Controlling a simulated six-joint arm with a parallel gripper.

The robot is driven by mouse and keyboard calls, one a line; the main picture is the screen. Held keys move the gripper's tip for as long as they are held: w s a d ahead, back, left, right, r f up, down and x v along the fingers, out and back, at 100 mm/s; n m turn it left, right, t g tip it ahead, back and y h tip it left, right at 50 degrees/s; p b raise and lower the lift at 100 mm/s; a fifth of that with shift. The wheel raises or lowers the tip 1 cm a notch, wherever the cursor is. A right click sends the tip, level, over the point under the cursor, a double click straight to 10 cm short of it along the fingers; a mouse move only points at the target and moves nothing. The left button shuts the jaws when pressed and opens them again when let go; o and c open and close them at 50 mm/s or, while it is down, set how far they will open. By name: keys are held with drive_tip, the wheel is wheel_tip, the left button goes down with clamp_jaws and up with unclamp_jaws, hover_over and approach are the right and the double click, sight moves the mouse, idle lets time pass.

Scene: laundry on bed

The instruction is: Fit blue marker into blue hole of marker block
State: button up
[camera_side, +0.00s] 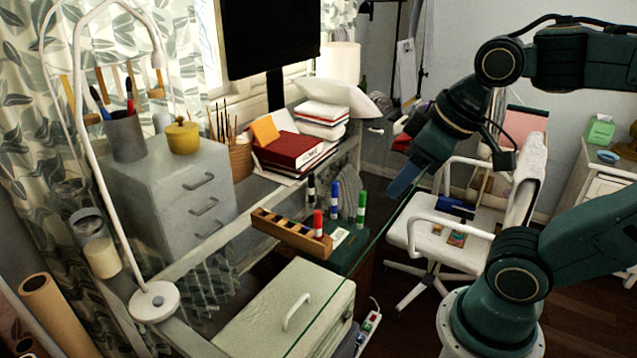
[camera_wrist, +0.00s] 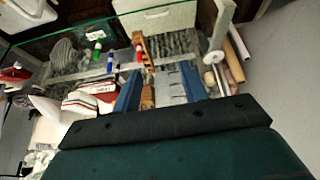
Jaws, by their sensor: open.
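The marker block (camera_side: 290,234) is a long wooden block with a row of dark holes on the glass desk. A red marker (camera_side: 318,224) stands upright at its right end. The blue marker (camera_side: 334,197) stands upright just behind the block's right end, apart from it. In the wrist view, the block (camera_wrist: 147,57) is just beyond my fingertips and the blue marker (camera_wrist: 110,60) is to its left. My gripper (camera_side: 397,190) is in the air to the right of the markers. It is open and empty, with its blue fingers spread in the wrist view (camera_wrist: 160,69). The hole colours are too small to tell.
A green marker (camera_side: 361,206) and a black marker (camera_side: 311,189) stand near the blue one. Red books (camera_side: 290,150) and a grey drawer unit (camera_side: 185,190) are behind. A white lamp (camera_side: 153,300) stands at the left. A white chair (camera_side: 450,235) is at the right.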

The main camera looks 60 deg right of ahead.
drive_tip(key=w+d+r+n+g, duration=0.2)
drive_tip(key=w+d+n, duration=0.2)
drive_tip(key=w, duration=0.5)
drive_tip(key=n+g, duration=0.3)
drive_tip(key=n, duration=0.8)
hover_over(336, 183)
wheel_tip(336, 183, down, 14)
drive_tip(key=shift+f, duration=0.2)
drive_tip(key=shift+f, duration=0.1)
drive_tip(key=shift+f, duration=4.15)
